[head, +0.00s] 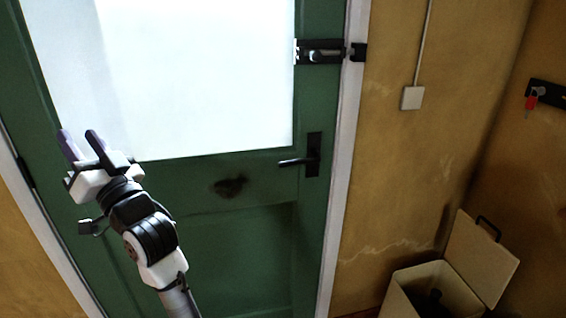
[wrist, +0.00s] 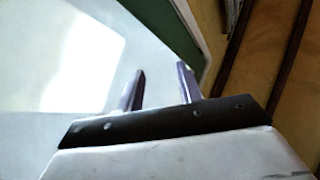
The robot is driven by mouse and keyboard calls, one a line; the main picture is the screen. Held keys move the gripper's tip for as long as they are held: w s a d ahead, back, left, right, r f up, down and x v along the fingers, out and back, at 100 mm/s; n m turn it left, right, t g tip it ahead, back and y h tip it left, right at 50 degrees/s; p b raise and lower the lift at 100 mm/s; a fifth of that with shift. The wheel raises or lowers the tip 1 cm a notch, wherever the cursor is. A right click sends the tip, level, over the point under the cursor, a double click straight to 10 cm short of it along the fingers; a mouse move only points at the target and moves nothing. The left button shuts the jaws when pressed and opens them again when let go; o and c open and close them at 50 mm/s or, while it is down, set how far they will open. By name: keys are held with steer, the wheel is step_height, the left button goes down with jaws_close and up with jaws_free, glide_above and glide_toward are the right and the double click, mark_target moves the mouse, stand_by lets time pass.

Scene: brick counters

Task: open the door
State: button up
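The green door (head: 255,240) with a large white pane (head: 190,70) fills the left and middle of the head view and looks closed in its white frame (head: 343,180). A dark lever handle (head: 300,160) on a black plate sits at its right side, pointing left. Above it a black slide bolt (head: 321,52) reaches to a keeper (head: 359,52) on the frame. My gripper (head: 82,146) is raised in front of the door's left part, well left of the handle. Its two fingers stand apart with nothing between them. The wrist view shows the same empty fingers (wrist: 160,88) against the pane.
A pale switch box (head: 412,98) with a cable is on the yellow wall right of the door. A red-tagged key (head: 531,101) hangs on a dark rack at far right. An open cream box (head: 455,262) stands on the floor at lower right.

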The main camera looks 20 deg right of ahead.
steer(key=w+d+f+m+h, duration=0.2)
steer(key=d+f+m+h, duration=0.15)
steer(key=d, duration=0.55)
steer(key=w+d+f+m+g+h, duration=0.1)
steer(key=w+d+f+m+h, duration=0.2)
steer(key=d, duration=0.5)
steer(key=w+d+f+m+h, duration=0.15)
steer(key=d+f, duration=0.25)
steer(key=d, duration=0.5)
steer(key=s+d+f+m+g+h, duration=0.1)
steer(key=s+d+f+m, duration=0.25)
steer(key=d, duration=0.65)
steer(key=s+d+f+m+g, duration=0.1)
steer(key=s+d+f+m, duration=0.25)
steer(key=d, duration=0.65)
steer(key=p+x, duration=0.2)
steer(key=x, duration=1.1)
steer(key=shift+a+f+n+p, duration=0.15)
steer(key=shift+f+n+p, duration=0.15)
steer(key=shift+f, duration=0.25)
steer(key=shift+s, duration=0.1)
jaws_close()
